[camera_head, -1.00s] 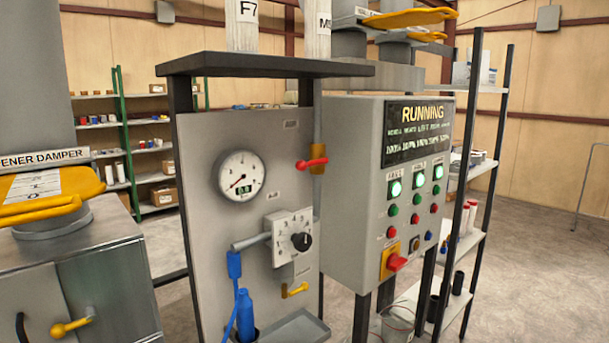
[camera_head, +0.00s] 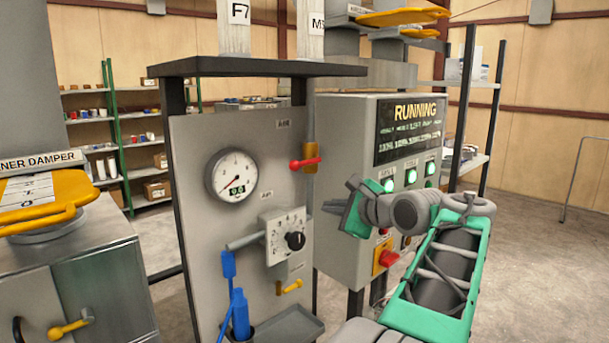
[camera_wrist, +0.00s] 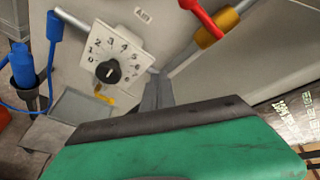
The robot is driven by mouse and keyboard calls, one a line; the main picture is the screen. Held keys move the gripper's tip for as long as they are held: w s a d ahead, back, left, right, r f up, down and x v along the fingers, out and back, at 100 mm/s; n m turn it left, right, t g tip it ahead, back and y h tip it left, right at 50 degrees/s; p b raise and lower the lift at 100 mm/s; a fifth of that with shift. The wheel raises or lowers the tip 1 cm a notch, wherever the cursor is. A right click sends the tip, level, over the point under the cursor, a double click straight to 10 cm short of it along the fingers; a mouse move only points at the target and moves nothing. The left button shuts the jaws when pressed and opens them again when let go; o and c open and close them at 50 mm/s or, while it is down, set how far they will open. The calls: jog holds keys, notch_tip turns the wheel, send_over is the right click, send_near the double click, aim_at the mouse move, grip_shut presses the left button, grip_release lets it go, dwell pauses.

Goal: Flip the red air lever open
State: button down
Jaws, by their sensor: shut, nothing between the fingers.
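The red air lever (camera_head: 305,163) sits on a brass valve (camera_head: 310,155) at the right edge of the grey gauge panel (camera_head: 190,180), and it lies roughly level. In the wrist view the red lever (camera_wrist: 203,18) and its brass body (camera_wrist: 218,32) are at the top, right of centre. My gripper (camera_head: 330,208) is below and slightly right of the lever in the head view, apart from it. In the wrist view its fingertips (camera_wrist: 158,88) are together with nothing between them, pointing toward the panel between the dial and the valve.
The panel carries a round gauge (camera_head: 236,176) reading about zero, a black dial knob (camera_head: 295,240), a yellow lever (camera_head: 289,287) and a blue air nozzle (camera_head: 240,312). The control box (camera_head: 345,150) stands close behind my gripper. Floor is open at right.

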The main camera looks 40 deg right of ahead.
aim_at(306, 162)
jog(key=r+m, duration=0.1)
jog(key=r, duration=0.1)
jog(key=s+r+m+t, duration=0.1)
jog(key=r+m, duration=0.1)
jog(key=shift+s+r+t+y, duration=0.2)
jog(key=shift+r+t+y, duration=0.1)
jog(key=shift+r, duration=0.1)
jog(key=w+a+r+p, duration=0.1)
jog(key=w, duration=0.8)
jog(key=shift+w+a+r+p, duration=0.15)
jog(key=shift+p, duration=0.2)
jog(key=shift+w+a+r, duration=0.1)
jog(key=shift+r, duration=0.05)
